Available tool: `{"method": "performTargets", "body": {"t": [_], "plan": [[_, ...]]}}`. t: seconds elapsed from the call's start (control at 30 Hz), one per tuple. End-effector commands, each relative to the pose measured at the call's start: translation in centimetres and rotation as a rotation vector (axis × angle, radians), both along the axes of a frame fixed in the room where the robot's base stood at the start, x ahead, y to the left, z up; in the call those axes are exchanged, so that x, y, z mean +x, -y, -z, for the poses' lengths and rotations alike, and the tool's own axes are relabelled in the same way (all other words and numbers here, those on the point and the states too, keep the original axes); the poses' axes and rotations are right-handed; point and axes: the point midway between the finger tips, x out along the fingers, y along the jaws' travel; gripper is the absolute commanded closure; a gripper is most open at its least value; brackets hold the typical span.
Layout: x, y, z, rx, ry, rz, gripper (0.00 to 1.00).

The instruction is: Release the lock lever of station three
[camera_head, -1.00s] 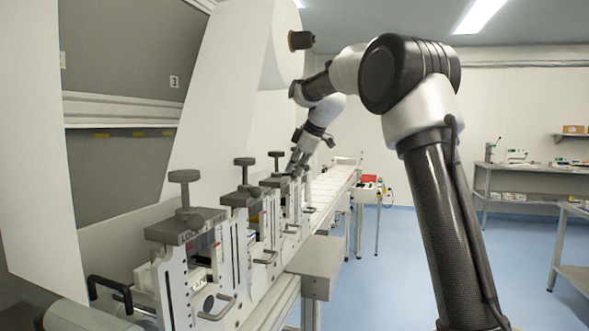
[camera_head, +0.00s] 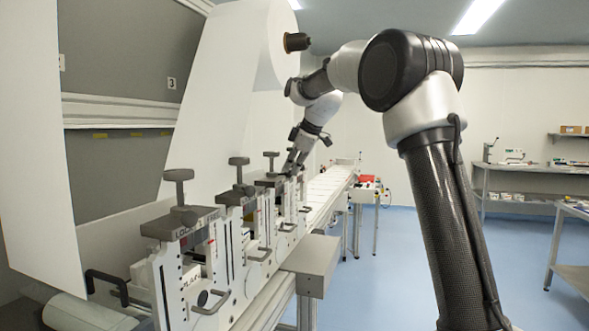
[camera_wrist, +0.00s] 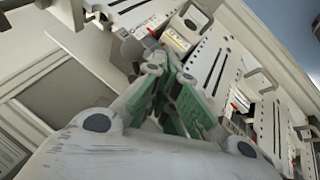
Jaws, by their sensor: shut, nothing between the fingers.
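A row of similar stations runs away from me in the head view. The second (camera_head: 240,197) and third (camera_head: 270,181) blocks stand further along. Which of their parts is the lock lever of station three I cannot tell for sure. My gripper (camera_head: 292,164) is at the far end of the row, close to the third block; contact cannot be told. In the wrist view my green-padded fingers (camera_wrist: 168,72) are together and empty, pointing at white slotted station plates (camera_wrist: 205,62).
A white web (camera_head: 215,100) hangs from a roll at the back. A grey box (camera_head: 313,262) stands beside the row. The blue floor (camera_head: 390,270) on the right is open.

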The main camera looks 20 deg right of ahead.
Motion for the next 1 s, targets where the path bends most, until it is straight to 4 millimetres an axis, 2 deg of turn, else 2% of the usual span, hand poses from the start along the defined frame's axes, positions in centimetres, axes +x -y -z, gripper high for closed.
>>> {"method": "performTargets", "body": {"t": [0.07,0.6,0.8,1.0], "plan": [[-0.3,-0.6,-0.3,0.001,0.001,-0.002,1.00],[-4.3,2.2,-7.5,0.000,0.003,0.001,1.00],[-4.9,2.6,-8.5,0.001,0.000,0.000,1.00],[-4.9,2.6,-8.5,0.001,0.000,0.000,1.00]]}}
